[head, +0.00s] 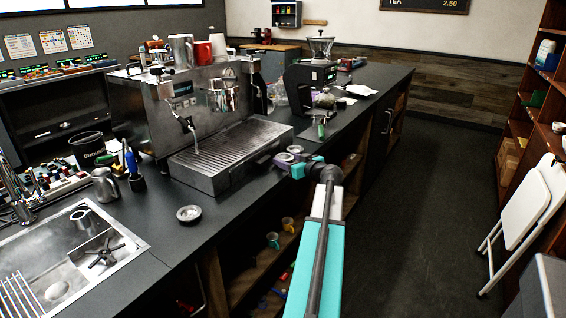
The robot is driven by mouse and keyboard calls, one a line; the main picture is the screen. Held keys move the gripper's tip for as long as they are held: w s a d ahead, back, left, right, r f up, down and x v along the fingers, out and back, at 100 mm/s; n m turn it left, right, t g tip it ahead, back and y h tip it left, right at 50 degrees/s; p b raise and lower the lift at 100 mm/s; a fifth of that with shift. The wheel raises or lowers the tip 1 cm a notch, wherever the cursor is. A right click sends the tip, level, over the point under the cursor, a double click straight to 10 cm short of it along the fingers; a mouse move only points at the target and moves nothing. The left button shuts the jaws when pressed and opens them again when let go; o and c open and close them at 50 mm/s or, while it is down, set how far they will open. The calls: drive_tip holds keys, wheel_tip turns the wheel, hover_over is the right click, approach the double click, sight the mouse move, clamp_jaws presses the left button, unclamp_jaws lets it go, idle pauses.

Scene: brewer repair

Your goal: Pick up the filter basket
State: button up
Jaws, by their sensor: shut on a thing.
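My arm reaches forward from the bottom of the head view. My gripper (291,161) is over the right edge of the dark counter, just right of the espresso machine's drip tray. It is shut on a small round grey metal piece, which looks like the filter basket (284,157). The piece is small in this view and partly covered by the gripper, so its exact seating between the fingers cannot be told. Another small round metal dish or basket (189,214) lies on the counter between the sink and the drip tray.
The espresso machine (170,112) and its drip tray (228,152) stand left of my gripper. A grinder (312,80) stands behind. A metal pitcher (105,186) is near the sink (70,255). Open shelves lie under the counter. The floor (410,210) to the right is clear up to a folded white chair (522,212).

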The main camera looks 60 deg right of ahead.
drive_tip(key=shift+r, duration=0.1)
drive_tip(key=shift+r+b, duration=0.4)
drive_tip(key=shift+r, duration=1.3)
drive_tip(key=s+a+b, duration=0.4)
drive_tip(key=s+a, duration=0.5)
drive_tip(key=s, duration=0.1)
drive_tip(key=shift+a+r+b, duration=0.35)
drive_tip(key=shift+a+r, duration=0.05)
drive_tip(key=shift+r, duration=0.05)
drive_tip(key=shift+b, duration=0.4)
drive_tip(key=s+a+b, duration=0.1)
drive_tip(key=b, duration=0.3)
drive_tip(key=shift+a+r, duration=0.1)
drive_tip(key=shift+r, duration=0.05)
drive_tip(key=shift+s+a+r+b, duration=0.1)
drive_tip(key=shift+s+a+b, duration=0.1)
drive_tip(key=shift+b, duration=0.25)
